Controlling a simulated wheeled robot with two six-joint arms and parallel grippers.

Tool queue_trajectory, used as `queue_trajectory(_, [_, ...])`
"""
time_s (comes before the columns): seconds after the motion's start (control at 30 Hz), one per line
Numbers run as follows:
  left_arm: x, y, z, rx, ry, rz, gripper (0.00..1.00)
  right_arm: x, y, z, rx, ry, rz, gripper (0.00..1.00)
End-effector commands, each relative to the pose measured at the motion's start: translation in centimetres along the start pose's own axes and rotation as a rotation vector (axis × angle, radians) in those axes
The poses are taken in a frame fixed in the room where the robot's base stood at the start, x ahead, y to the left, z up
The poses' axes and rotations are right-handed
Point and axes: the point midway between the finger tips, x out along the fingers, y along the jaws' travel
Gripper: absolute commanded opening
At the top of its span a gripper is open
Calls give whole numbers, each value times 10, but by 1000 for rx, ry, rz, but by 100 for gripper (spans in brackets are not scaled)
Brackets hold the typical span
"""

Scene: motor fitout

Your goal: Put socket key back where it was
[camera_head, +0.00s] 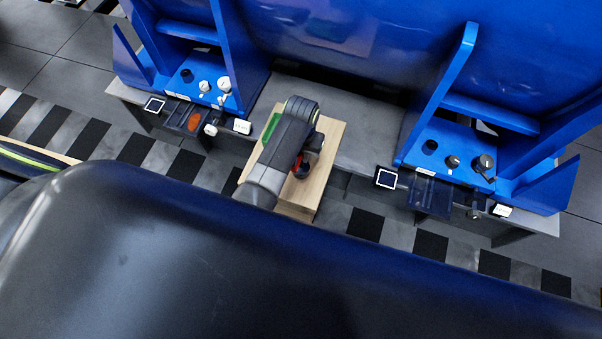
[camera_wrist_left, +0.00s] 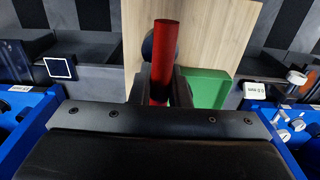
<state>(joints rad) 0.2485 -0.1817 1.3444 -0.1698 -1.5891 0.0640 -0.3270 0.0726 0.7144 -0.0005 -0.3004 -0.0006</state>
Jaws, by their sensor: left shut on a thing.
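The socket key shows as a red cylinder (camera_wrist_left: 166,48) in the left wrist view, standing up between my left gripper's (camera_wrist_left: 160,92) two dark fingers. In the head view only a small red part of the key (camera_head: 298,164) shows beside my left gripper (camera_head: 307,162), which is over a light wooden board (camera_head: 328,137). The gripper is shut on the key. Whether the key's lower end touches the board is hidden. A green block (camera_head: 270,127) is at the board's left side, and it also shows in the left wrist view (camera_wrist_left: 208,88). My right gripper is not in view.
Blue stands with knobs and fittings flank the board: one on the left (camera_head: 175,85), one on the right (camera_head: 440,150). Small white-edged dark squares (camera_head: 386,178) sit along the grey ledge (camera_head: 370,135). A large dark rounded surface fills the foreground.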

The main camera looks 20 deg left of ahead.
Motion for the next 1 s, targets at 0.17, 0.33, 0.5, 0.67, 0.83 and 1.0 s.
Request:
queue_trajectory(0.17, [32,0,-1,-1,1,-1,0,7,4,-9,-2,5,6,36])
queue_trajectory(0.33, [47,0,-1,-2,1,-1,0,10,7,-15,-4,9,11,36])
queue_trajectory(0.5, [71,0,-1,-3,1,-1,0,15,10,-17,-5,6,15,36])
queue_trajectory(0.67, [76,0,-1,-4,3,0,0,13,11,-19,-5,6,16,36])
queue_trajectory(0.83, [75,0,-1,-4,3,0,0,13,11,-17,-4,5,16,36])
queue_trajectory(1.0, [78,0,0,-4,1,0,21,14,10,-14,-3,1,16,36])
